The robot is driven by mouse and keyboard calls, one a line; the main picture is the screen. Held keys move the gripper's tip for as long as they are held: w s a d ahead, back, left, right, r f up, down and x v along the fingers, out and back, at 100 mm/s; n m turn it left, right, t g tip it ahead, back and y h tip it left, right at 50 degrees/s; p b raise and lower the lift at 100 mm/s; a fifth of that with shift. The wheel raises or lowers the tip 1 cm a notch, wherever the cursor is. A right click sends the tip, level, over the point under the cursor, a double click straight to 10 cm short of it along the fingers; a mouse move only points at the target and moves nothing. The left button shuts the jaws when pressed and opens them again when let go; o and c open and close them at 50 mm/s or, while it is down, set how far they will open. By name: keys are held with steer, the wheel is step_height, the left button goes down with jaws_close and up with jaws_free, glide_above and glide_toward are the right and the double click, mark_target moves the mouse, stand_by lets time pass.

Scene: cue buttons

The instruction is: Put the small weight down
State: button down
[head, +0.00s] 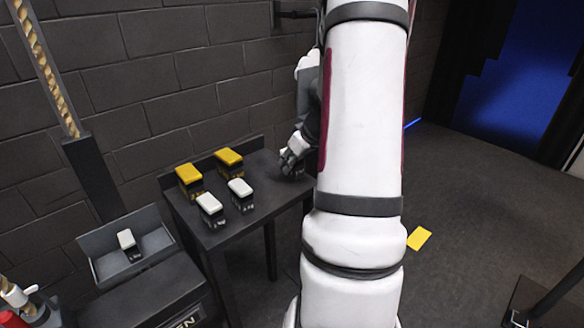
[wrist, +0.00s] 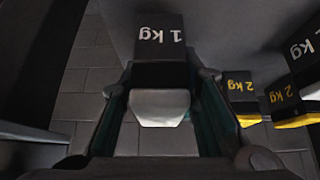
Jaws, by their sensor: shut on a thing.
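My gripper (head: 290,160) is over the right part of the dark table (head: 216,242), partly hidden behind my arm in the head view. In the wrist view it is shut on a black weight marked 1 kg (wrist: 160,38) with a white top, which sits between the two fingers. I cannot tell whether the held weight touches the tabletop. Two other white-topped weights (head: 210,208) (head: 240,194) stand at the table's front. Two yellow-topped weights (head: 189,181) (head: 229,161), marked 2 kg in the wrist view (wrist: 242,90), stand behind them.
A grey open tray (head: 96,240) at the lower left holds another white-topped weight (head: 128,241). A brick wall (head: 180,70) rises behind the table. A yellow card (head: 419,238) lies on the floor at right. The tabletop between the standing weights and my gripper is clear.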

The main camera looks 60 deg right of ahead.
steer(key=shift+f, duration=1.1)
steer(key=shift+f+b, duration=0.1)
steer(key=shift+b, duration=0.25)
steer(key=c, duration=1.2)
jaws_free()
